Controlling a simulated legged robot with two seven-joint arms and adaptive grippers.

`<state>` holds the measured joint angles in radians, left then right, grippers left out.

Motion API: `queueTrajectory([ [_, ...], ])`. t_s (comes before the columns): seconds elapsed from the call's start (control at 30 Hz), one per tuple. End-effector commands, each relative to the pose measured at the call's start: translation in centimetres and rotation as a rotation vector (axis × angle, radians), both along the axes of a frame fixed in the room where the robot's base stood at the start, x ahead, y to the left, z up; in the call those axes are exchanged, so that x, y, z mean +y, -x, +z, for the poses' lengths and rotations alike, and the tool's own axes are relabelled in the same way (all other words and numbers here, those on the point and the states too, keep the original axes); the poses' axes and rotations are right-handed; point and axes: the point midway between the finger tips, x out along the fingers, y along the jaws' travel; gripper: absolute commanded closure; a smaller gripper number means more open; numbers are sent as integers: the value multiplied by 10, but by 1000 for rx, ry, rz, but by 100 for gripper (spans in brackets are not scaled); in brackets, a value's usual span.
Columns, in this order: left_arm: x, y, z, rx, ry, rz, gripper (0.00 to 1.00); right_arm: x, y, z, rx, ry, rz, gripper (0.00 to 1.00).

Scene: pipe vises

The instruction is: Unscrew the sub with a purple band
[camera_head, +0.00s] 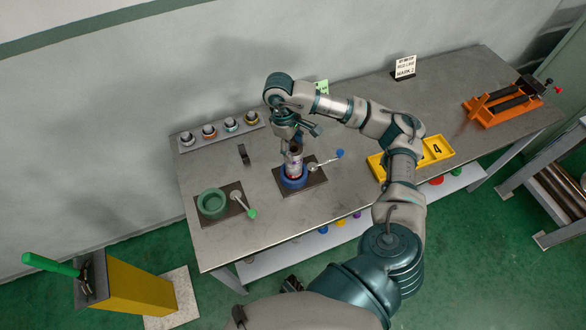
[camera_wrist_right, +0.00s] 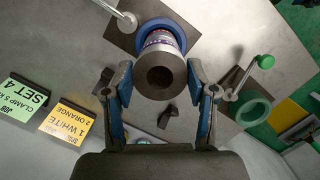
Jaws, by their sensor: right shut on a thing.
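The sub (camera_head: 294,163) is a grey metal cylinder standing upright in the blue ring vise (camera_head: 293,183) on the table. In the right wrist view the sub (camera_wrist_right: 160,72) shows its round open top, with purple and reddish marking low on its side, just above the blue vise ring (camera_wrist_right: 161,24). My right gripper (camera_head: 293,147) reaches down from above onto the sub's upper end. In the wrist view its two blue-lined fingers (camera_wrist_right: 160,80) stand on either side of the sub, shut on it. My left gripper is not clearly visible.
A green ring vise (camera_head: 212,202) with a handle stands left of the blue one, whose lever (camera_head: 325,160) points right. A rack of several banded parts (camera_head: 220,131) lies behind. A yellow tray (camera_head: 437,150) and orange stand (camera_head: 505,103) are to the right. A yellow post (camera_head: 130,288) stands front left.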

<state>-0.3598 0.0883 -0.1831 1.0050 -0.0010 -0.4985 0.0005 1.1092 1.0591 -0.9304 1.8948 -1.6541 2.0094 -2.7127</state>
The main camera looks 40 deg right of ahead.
Motion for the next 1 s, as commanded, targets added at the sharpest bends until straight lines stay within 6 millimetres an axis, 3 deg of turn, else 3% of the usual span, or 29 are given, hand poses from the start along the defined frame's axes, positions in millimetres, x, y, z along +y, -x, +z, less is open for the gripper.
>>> queueTrajectory([
  [0.03,0,0,0,0,0,0,60,-2,1,0,5,4,-3,85],
  [0.07,0,0,0,0,0,0,60,-2,1,0,5,5,-4,41],
  [0.13,0,0,0,0,0,0,60,-2,1,0,5,5,-4,23],
  [0.47,0,0,0,1,0,0,60,0,0,0,2,1,-22,22],
  [0.7,1,0,-1,0,1,0,60,0,1,0,2,2,-343,22],
  [0.87,0,0,-1,1,1,0,60,1,1,0,0,1,-463,22],
  [1.0,0,0,-1,1,1,0,60,0,2,-1,2,2,-682,22],
])
